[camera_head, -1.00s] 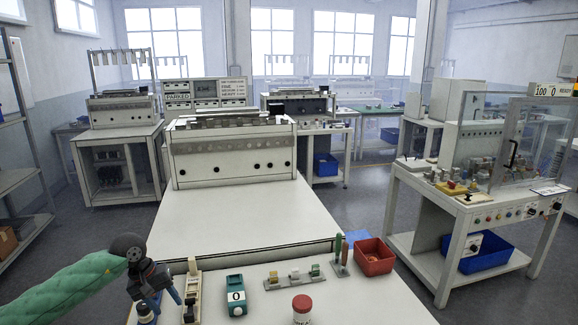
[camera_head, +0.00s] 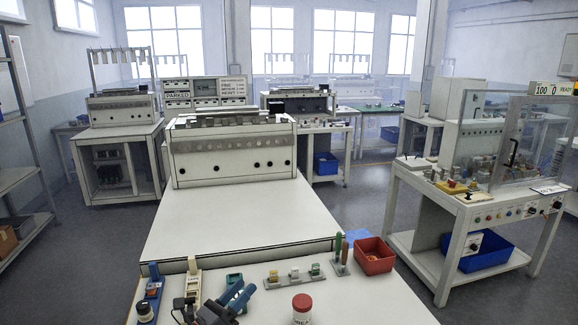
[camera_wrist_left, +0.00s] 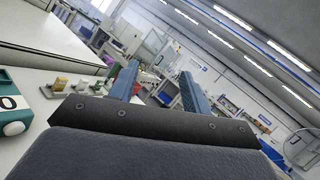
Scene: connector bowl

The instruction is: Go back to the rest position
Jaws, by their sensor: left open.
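My left gripper (camera_head: 245,286) is low over the front of the white worktable (camera_head: 240,222), its blue fingers pointing up and right. It partly covers the teal counter (camera_head: 235,277). In the left wrist view the two blue fingers (camera_wrist_left: 160,68) stand apart with nothing between them. The teal counter (camera_wrist_left: 14,108) shows at the left edge there, with its 0 dial. The left arm behind the gripper is out of the head view. My right gripper is in neither view.
A rail with small connectors (camera_head: 293,276), a red-capped jar (camera_head: 301,309), upright tools (camera_head: 341,256) and a red bin (camera_head: 374,257) stand right of the gripper. A blue device (camera_head: 152,283) and a cream device (camera_head: 193,280) stand left. The worktable's middle is clear.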

